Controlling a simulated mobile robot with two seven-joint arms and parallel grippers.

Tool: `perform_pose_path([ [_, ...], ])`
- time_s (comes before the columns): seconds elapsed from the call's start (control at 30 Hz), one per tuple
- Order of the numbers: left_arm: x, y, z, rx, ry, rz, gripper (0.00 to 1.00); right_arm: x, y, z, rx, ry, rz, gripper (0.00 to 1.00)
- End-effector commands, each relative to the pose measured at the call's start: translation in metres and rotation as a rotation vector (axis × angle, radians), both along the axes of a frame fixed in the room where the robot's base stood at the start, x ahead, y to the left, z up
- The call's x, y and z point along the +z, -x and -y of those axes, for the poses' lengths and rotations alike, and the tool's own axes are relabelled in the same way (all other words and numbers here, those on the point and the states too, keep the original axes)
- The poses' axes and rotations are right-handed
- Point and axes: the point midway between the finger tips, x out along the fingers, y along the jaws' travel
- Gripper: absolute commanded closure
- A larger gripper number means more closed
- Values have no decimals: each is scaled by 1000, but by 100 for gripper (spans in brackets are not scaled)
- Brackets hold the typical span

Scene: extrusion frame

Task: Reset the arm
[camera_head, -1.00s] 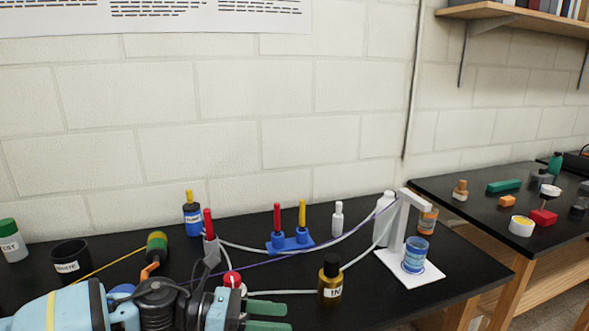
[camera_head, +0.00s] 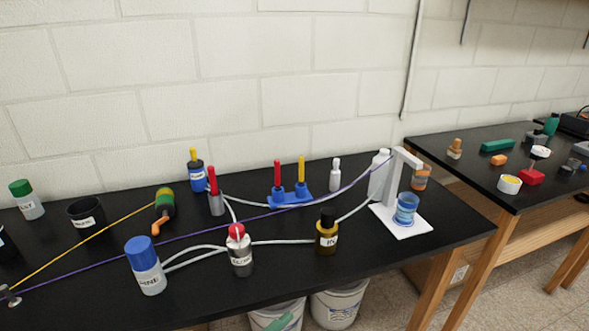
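Neither of my arms nor grippers shows in the head view now. The black bench (camera_head: 380,275) is in view with bottles and tubing on it. A white bottle with a blue cap (camera_head: 146,265) stands at the front left. A silver bottle with a red top (camera_head: 239,250) stands to its right, and a dark yellow bottle with a black cap (camera_head: 327,235) stands further right. A blue holder (camera_head: 290,195) with a red and a yellow rod stands behind them. A white stand (camera_head: 397,190) with a blue cup (camera_head: 406,209) is at the right.
A black cup (camera_head: 87,213) and a green-capped bottle (camera_head: 27,200) stand at the left. Yellow and purple lines and white tubes cross the bench. A second table (camera_head: 520,195) with small items is at the right. White buckets (camera_head: 340,305) stand below the bench.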

Motion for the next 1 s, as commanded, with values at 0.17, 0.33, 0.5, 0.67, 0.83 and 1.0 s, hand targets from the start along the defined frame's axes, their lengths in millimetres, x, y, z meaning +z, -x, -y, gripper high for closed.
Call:
perform_pose_path([
  [0.17,-44,30,-34,162,143,-309,46,-7,35,13,92,234,74,23],
  [0.33,-91,71,-75,339,264,-592,46,-12,69,25,200,461,138,23],
  [0.5,-137,130,-121,540,376,-859,46,-12,102,37,325,685,194,23],
  [0.67,-169,192,-161,720,455,-1057,46,-11,128,47,441,863,234,23],
  [0.83,-186,235,-185,840,499,-1171,46,-9,143,52,518,971,259,23],
  [1.0,-190,247,-192,873,510,-1201,46,-9,148,53,542,1001,265,23],
])
